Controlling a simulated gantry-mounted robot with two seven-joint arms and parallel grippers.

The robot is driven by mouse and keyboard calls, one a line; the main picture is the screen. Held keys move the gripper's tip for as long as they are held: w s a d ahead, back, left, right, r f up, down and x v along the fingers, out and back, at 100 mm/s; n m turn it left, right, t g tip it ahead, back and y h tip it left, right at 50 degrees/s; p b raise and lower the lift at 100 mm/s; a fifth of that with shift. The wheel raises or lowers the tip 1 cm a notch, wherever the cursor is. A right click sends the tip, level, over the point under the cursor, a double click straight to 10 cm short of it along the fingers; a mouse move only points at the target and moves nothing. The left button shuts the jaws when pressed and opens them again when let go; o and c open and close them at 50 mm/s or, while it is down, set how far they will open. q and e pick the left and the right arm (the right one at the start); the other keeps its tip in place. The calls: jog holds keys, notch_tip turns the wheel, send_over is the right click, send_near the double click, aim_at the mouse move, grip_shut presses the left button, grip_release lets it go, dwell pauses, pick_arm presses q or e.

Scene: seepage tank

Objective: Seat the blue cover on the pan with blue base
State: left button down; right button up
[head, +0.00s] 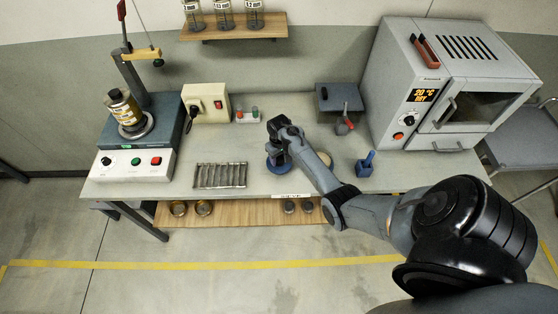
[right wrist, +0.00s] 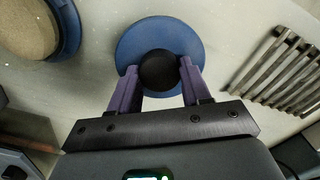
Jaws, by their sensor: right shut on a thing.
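The blue cover (right wrist: 128,42) is a round disc with a black knob (right wrist: 158,70) at its middle. My right gripper (right wrist: 158,76) is shut on that knob, with one finger on each side. In the head view my right gripper (head: 278,153) is over the cover (head: 279,168), near the middle of the table. Whether the cover touches the table I cannot tell. The pan with blue base (right wrist: 73,28) is at the upper left of the right wrist view, apart from the cover, with tan grainy material inside. In the head view the pan (head: 325,158) is partly hidden behind my right arm. My left gripper is not in view.
A slotted metal rack (head: 220,175) lies left of the cover on the table (head: 265,190). A blue holder (head: 366,163) stands right of the pan. An oven (head: 440,90) is at the back right, and a press-like device (head: 140,125) at the left.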

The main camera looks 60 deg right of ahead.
aim_at(279, 157)
notch_tip(279, 157, up, 7)
jog(key=shift+w+f, duration=0.1)
jog(key=shift+w+d+r+n, duration=0.1)
jog(key=shift+d+r+n, duration=0.05)
jog(key=shift+r+n, duration=0.2)
jog(key=shift+w+d+n, duration=0.1)
jog(key=shift+d+n, duration=0.15)
jog(key=shift+n, duration=0.1)
jog(key=s+d+r+p, duration=0.1)
jog(key=s+d+p, duration=0.3)
jog(key=s+p, duration=0.2)
jog(key=s+d+r+m+p, duration=0.1)
jog(key=s+d+p, duration=0.4)
jog(key=s, duration=0.4)
jog(key=shift+r+p, duration=0.25)
jog(key=shift+p, duration=0.6)
jog(key=shift+d, duration=0.1)
